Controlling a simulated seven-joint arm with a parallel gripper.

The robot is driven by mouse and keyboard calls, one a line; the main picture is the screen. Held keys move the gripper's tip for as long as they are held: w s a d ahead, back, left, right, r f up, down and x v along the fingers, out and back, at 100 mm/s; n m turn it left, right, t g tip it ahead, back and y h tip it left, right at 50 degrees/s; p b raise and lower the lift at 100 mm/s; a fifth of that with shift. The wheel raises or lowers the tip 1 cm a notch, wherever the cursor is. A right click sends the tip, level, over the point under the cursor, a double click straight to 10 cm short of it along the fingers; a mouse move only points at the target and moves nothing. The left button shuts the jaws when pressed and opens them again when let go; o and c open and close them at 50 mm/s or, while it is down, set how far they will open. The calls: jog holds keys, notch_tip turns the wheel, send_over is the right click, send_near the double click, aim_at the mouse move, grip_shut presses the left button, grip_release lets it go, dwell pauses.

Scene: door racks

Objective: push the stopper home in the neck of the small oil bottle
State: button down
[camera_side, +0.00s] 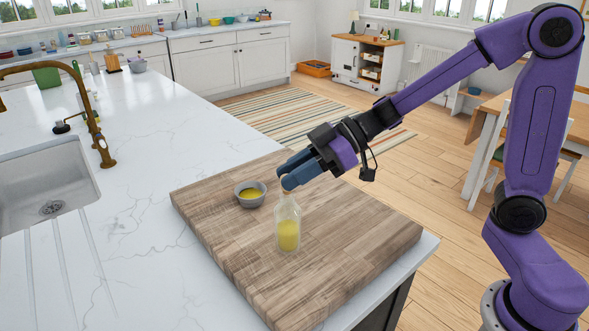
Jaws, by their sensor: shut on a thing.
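The small oil bottle (288,232) is clear, with yellow oil in its lower part. It stands upright on the wooden board (225,245). My gripper (287,183) reaches in from the right, with its fingertips just above the bottle's neck. It is shut on the stopper (286,188), a small pale piece mostly hidden by the fingers. I cannot tell how far the stopper sits in the neck.
A small grey bowl (250,194) with yellow oil stands on the board to the left of the bottle. The sink (48,190) and brass tap (92,120) are at the left. The board's front and right parts are clear.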

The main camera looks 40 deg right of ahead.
jog(key=shift+f, duration=0.7)
jog(key=c, duration=0.9)
grip_release()
jog(key=shift+o, duration=0.2)
jog(key=v, duration=1.7)
jog(key=shift+d, duration=0.2)
jog(key=shift+a, duration=0.1)
